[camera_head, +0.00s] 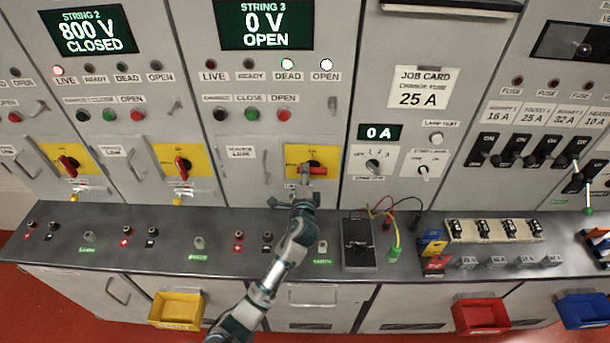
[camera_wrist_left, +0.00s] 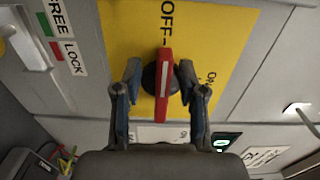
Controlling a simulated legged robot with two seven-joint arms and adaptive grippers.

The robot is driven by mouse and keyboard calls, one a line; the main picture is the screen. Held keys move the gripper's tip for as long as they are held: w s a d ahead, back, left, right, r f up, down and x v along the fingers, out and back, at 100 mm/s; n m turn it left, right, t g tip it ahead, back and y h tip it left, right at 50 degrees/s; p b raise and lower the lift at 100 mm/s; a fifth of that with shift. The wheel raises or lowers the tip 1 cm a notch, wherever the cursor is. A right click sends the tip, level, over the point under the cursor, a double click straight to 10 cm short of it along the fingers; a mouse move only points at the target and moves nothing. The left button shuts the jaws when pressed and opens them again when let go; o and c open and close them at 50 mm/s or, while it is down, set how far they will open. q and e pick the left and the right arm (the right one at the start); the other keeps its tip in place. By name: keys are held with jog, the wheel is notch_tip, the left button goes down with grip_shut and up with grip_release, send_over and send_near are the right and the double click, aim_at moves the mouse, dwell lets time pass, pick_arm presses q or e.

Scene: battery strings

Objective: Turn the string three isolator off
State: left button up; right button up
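The string three isolator is a red handle (camera_head: 318,170) on a yellow plate (camera_head: 294,152), below the String 3 screen (camera_head: 265,25) reading 0 V OPEN. In the head view the handle lies level. In the left wrist view the handle (camera_wrist_left: 165,85) lines up with the OFF mark (camera_wrist_left: 167,22); the ON mark (camera_wrist_left: 209,76) is to its right. My left gripper (camera_head: 305,180) is at the handle. In the wrist view its two fingers (camera_wrist_left: 159,88) stand apart, one on each side, with gaps showing between them and the handle. My right gripper is out of view.
Other isolators with red handles (camera_head: 183,166) sit to the left on yellow plates. The grey bench ledge (camera_head: 215,222) below carries sockets, a black meter (camera_head: 357,243) with leads and a fuse rack (camera_head: 492,231). Bins, including a yellow one (camera_head: 176,309), hang in front.

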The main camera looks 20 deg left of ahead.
pick_arm(q)
jog(key=v, duration=1.2)
jog(key=shift+f, duration=0.1)
